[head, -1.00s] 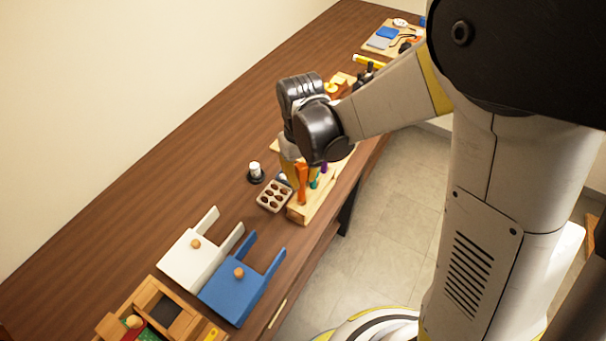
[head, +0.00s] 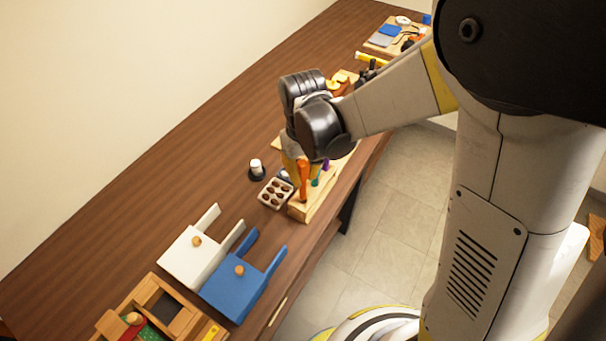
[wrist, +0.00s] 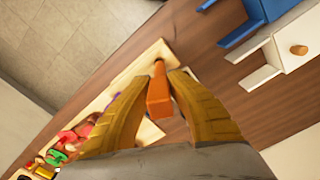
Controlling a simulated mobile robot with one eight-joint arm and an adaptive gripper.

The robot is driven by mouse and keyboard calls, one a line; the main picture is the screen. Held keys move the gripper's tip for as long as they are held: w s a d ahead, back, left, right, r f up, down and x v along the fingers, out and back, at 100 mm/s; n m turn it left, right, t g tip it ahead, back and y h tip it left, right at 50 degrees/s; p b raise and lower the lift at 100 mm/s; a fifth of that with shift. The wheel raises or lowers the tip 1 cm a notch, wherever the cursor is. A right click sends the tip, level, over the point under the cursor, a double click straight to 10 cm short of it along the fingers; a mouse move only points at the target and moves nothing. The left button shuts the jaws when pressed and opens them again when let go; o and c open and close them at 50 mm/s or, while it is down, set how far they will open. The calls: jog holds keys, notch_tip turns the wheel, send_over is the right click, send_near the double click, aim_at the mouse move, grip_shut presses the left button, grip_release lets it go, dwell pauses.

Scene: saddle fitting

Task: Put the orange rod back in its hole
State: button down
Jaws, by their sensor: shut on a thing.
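The orange rod (head: 304,178) stands roughly upright at the near end of a light wooden block (head: 315,207) in the head view. In the wrist view the orange rod (wrist: 159,92) lies between the yellow fingers of my gripper (wrist: 166,82), which is shut on it. My gripper (head: 296,172) is above the block in the head view, its fingers partly behind the rod. The rod's lower end is at or just above the block's top; I cannot tell whether it is in a hole. A teal rod (head: 315,182) and a purple rod (head: 326,165) stand farther along the block.
A tray with several brown pieces (head: 276,193) and a black-and-white item (head: 256,169) are left of the block. White (head: 193,256) and blue (head: 241,291) pieces with pegs lie nearer, beside a wooden box (head: 165,304). The table's edge runs close to the block's right side.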

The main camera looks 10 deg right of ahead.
aim_at(303, 163)
jog(key=shift+f, duration=0.15)
jog(key=shift+f+b, duration=2.8)
jog(key=shift+f, duration=0.2)
jog(key=c, duration=1.3)
grip_release()
jog(key=shift+c, duration=0.2)
notch_tip(303, 163, up, 12)
jog(key=shift+r, duration=0.1)
jog(key=s+d+m+t+b, duration=0.4)
jog(key=s+d+t, duration=0.3)
jog(key=s+d, duration=0.3)
jog(key=d, duration=0.3)
jog(key=shift+s+d+m, duration=0.2)
jog(key=shift+s+m, duration=0.1)
jog(key=shift+s, duration=0.05)
